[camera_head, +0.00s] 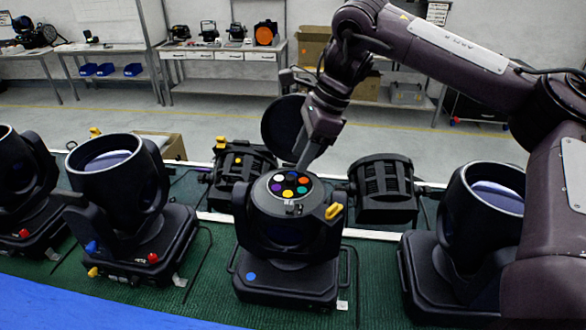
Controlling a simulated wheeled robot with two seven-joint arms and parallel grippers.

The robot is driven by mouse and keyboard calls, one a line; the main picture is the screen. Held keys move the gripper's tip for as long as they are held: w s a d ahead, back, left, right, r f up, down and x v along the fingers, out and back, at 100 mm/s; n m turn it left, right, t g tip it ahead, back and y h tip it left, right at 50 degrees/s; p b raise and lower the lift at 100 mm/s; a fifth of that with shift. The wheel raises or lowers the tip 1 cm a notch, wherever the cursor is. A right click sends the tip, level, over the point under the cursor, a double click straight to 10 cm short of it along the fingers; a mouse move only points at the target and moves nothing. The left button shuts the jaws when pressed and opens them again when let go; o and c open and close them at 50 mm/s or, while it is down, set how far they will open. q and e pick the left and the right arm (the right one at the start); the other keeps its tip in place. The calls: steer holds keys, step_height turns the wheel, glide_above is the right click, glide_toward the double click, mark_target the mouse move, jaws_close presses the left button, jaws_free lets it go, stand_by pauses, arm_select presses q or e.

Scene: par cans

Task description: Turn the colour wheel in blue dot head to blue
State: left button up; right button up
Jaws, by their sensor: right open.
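The blue dot head (292,238) stands at the middle front, with a blue dot (251,276) on its base. Its top faces up and shows the colour wheel (275,187), a dark disc with several coloured spots, among them yellow, orange, green and purple. A round dark lid (284,125) stands upright behind the top. My right gripper (303,166) points down at the wheel's far edge, open and with nothing seen between its fingers. Whether it touches the wheel I cannot tell. A yellow latch (334,211) sits on the head's right side. My left gripper is not in view.
Other moving heads stand at the left (120,185) and right (490,205) on the green mat (200,285). Two dark par cans (384,190) (244,162) lie behind the blue dot head. Benches (222,80) line the back wall.

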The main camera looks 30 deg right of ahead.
mark_target(290, 176)
steer(key=x, duration=0.2)
steer(key=shift+w+d+f, duration=0.1)
steer(key=shift+f, duration=0.25)
steer(key=shift+w+x, duration=0.2)
steer(key=shift+x, duration=1)
steer(key=shift+f, duration=0.25)
steer(key=shift+a, duration=0.2)
steer(key=c, duration=0.7)
jaws_close()
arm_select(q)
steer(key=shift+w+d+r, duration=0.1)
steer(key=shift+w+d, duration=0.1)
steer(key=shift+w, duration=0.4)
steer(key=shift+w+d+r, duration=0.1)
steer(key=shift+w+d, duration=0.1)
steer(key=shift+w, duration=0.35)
